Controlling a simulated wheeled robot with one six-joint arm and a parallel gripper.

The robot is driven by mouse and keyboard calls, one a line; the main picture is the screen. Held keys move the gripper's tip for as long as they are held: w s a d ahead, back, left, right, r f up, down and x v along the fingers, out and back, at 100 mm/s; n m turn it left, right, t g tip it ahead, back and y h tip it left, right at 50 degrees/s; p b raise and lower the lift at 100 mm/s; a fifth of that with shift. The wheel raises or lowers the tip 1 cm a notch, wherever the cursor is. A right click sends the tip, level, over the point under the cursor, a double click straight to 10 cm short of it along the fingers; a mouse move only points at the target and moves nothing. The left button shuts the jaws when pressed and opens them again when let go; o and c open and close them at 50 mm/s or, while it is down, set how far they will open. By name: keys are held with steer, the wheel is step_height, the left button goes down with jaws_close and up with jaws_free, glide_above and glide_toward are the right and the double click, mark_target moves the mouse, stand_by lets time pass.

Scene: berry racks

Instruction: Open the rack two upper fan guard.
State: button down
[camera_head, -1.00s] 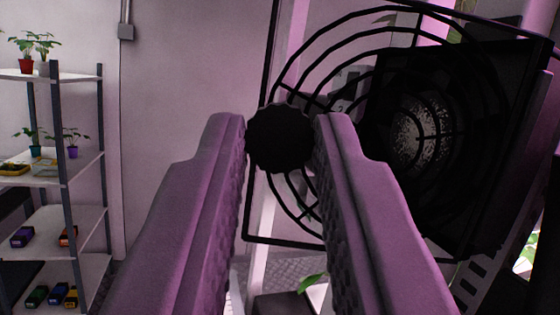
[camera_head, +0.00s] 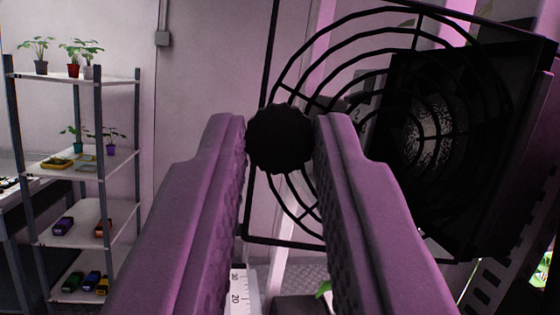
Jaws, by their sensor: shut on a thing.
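The fan guard (camera_head: 388,22) is a black square frame with concentric wire rings, on the right. It stands swung out at an angle from the dark fan housing (camera_head: 480,190) behind it. A round black knob (camera_head: 279,139) with a scalloped rim sits at the guard's left side. My gripper (camera_head: 280,140) is shut on this knob, one finger on each side. The fingers hide part of the guard's lower rings. A label with a "2" (camera_head: 358,113) shows partly behind the rings.
A shelf unit (camera_head: 139,150) with potted plants and small coloured items stands at the left. A white scale with numbers (camera_head: 237,290) and a bit of green leaf show below, between my fingers.

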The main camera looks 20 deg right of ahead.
steer(key=c, duration=1.3)
jaws_free()
steer(key=v, duration=1.7)
steer(key=shift+s+f, duration=0.15)
steer(key=shift+s, duration=0.05)
